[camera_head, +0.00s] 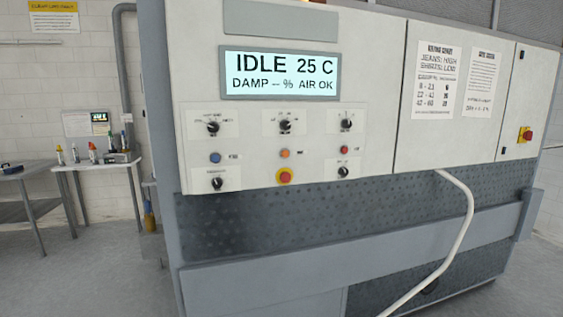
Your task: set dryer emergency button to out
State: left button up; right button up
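The large grey and white machine (375,95) fills the middle and right of the head view. The display (280,75) above reads "IDLE 25 C, DAMP -- % AIR OK". Neither of my grippers is in view.
Several black knobs and blue, orange and red buttons surround the red mushroom button. A red and yellow switch (525,135) is at the machine's far right. A white hose (455,240) hangs in front. A side table (97,163) with small items stands at left. Floor at left is clear.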

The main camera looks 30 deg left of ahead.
aim_at(285, 177)
jog(key=u, duration=1.25)
